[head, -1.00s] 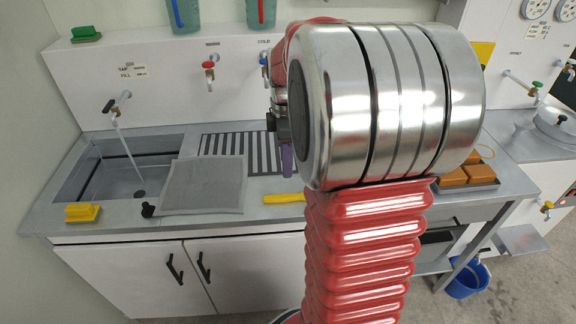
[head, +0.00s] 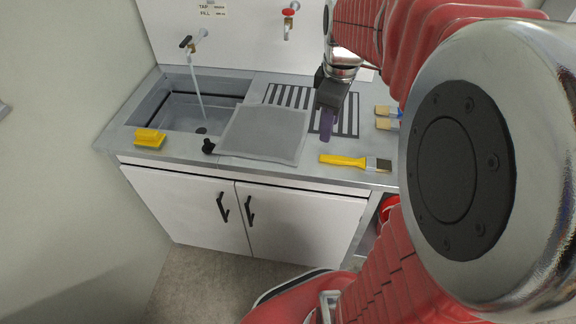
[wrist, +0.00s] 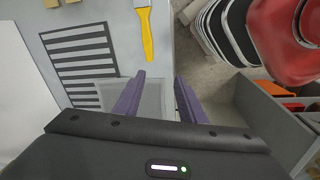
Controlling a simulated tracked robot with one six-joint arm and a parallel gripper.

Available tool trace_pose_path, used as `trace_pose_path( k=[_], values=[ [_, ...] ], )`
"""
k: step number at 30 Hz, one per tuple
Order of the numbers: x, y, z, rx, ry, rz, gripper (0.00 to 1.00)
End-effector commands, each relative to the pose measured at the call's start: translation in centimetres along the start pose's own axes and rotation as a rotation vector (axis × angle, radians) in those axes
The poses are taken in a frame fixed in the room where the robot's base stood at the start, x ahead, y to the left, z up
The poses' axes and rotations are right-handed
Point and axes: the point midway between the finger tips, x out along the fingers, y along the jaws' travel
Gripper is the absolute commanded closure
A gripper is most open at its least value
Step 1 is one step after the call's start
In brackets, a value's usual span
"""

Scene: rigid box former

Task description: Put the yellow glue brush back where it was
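The yellow glue brush (head: 345,160) lies flat near the front edge of the grey worktop in the head view, bristles pointing right. In the wrist view its yellow handle (wrist: 147,35) points toward my gripper, with the pale head at the top edge. My gripper (head: 327,136) hangs above the worktop, just behind the brush handle in the head view. In the wrist view the two purple fingers of my gripper (wrist: 158,88) are spread apart with nothing held between them. The brush lies beyond the fingertips, clear of them.
Beyond are a sink (head: 165,110) with running water and a yellow block (head: 149,138).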

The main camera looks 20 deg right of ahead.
Motion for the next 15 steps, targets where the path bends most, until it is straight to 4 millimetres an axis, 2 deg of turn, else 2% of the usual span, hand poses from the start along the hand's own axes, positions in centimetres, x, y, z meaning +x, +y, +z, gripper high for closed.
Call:
trace_pose_path(
  k=[1,6,15],
  values=[
    [-0.7,-1.2,-0.6,0.031,0.014,0.02,0.63],
    [-2.4,-4.8,-1.9,0.164,0.063,0.069,0.63],
    [-4.2,-11.2,-3.2,0.401,0.181,0.118,0.63]
  ],
)
